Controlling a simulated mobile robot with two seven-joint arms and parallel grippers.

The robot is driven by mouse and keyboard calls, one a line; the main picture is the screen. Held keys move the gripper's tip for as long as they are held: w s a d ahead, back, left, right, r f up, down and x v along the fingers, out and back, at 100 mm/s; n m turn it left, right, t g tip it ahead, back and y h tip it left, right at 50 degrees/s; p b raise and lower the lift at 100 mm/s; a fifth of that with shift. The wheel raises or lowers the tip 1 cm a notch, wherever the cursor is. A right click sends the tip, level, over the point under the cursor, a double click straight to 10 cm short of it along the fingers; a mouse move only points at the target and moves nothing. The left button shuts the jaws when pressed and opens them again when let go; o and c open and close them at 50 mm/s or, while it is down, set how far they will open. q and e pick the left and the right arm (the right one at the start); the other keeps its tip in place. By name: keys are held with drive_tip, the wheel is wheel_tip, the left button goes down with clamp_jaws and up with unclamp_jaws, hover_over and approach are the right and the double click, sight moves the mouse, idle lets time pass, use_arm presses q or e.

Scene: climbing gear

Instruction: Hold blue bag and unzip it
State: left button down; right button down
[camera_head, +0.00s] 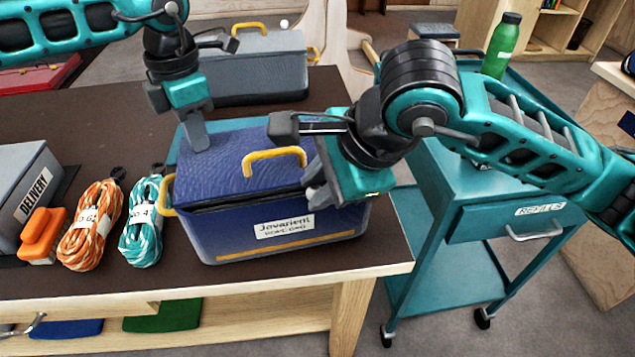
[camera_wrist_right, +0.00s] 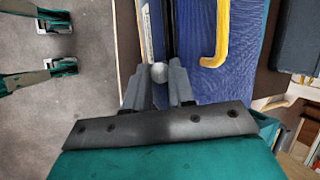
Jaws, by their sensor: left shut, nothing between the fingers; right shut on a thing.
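The blue bag (camera_head: 225,228), with yellow handles and a white "Javarient" label, sits upright near the front edge of the dark table. A dark zip line runs along its front below the lid; I cannot tell how far it is open. My left gripper (camera_head: 198,145) is shut and empty, pointing down at the lid's back left. My right gripper (camera_head: 312,190) is at the bag's front right. In the right wrist view, its fingers (camera_wrist_right: 160,80) are shut on a small grey round zipper pull (camera_wrist_right: 159,72) beside the dark zip line.
An orange rope coil (camera_head: 92,222) and a teal rope coil (camera_head: 143,222) lie left of the bag. A grey bag (camera_head: 255,65) stands behind it. A grey "DELIVERY" box (camera_head: 25,185) is at far left. A teal cart (camera_head: 440,215) with a green bottle (camera_head: 502,45) stands right of the table.

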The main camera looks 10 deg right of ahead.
use_arm(q)
drive_tip(key=shift+s+f, duration=0.1)
drive_tip(key=shift+f, duration=0.25)
use_arm(e)
drive_tip(key=shift+w+d+r, duration=0.1)
drive_tip(key=shift+w+d, duration=0.05)
drive_tip(key=shift+d, duration=0.75)
drive_tip(key=shift+w+d, duration=0.1)
drive_tip(key=shift+d, duration=0.8)
drive_tip(key=shift+w+d, duration=0.1)
drive_tip(key=shift+d, duration=0.65)
use_arm(q)
drive_tip(key=shift+r, duration=0.15)
